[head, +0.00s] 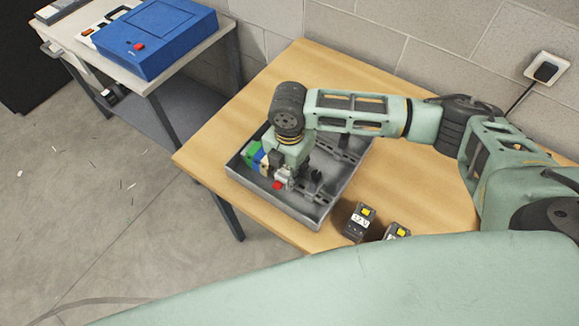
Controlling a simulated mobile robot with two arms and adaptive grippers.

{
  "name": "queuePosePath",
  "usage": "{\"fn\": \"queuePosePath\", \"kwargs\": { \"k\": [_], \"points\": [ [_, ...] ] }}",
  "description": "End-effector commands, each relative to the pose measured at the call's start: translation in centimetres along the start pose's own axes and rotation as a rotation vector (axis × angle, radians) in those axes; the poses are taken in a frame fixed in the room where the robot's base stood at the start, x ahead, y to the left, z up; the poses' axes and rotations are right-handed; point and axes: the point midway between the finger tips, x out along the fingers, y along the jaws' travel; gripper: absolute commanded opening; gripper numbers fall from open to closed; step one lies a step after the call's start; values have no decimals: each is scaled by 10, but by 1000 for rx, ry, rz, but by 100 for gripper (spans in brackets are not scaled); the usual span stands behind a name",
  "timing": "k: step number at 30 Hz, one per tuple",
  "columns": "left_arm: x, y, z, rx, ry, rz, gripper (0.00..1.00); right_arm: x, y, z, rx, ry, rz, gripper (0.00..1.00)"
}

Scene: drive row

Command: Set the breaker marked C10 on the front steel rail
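My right arm reaches in from the right, and its gripper (287,168) points down over a grey tray (322,208) on the wooden table. The tray holds dark slotted rails (341,150); the arm hides part of them, and I cannot tell which is the front steel rail. A small pale block with a red part (279,184) is at the gripper's fingertips. I cannot tell whether the fingers are shut on it. Two dark breakers with yellow and white faces, one (351,229) and another (397,231), stand outside the tray. Their markings are too small to read. My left gripper is out of view.
Green, blue and yellow blocks (255,154) sit at the tray's left side. A side table (135,77) at the upper left carries a blue case (160,35). A wall socket (546,68) with a plug is at the right.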

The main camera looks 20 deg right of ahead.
Motion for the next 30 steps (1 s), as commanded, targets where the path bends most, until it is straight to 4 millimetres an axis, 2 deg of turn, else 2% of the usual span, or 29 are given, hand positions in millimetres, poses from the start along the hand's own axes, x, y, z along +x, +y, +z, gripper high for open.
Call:
{"fn": "queuePosePath", "kwargs": {
  "k": [29, 30],
  "points": [
    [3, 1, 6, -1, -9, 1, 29, 7, 0, 0, 0, 0, 0, 0],
    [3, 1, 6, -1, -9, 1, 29, 7, 0, 0, 0, 0, 0, 28]
  ]
}}
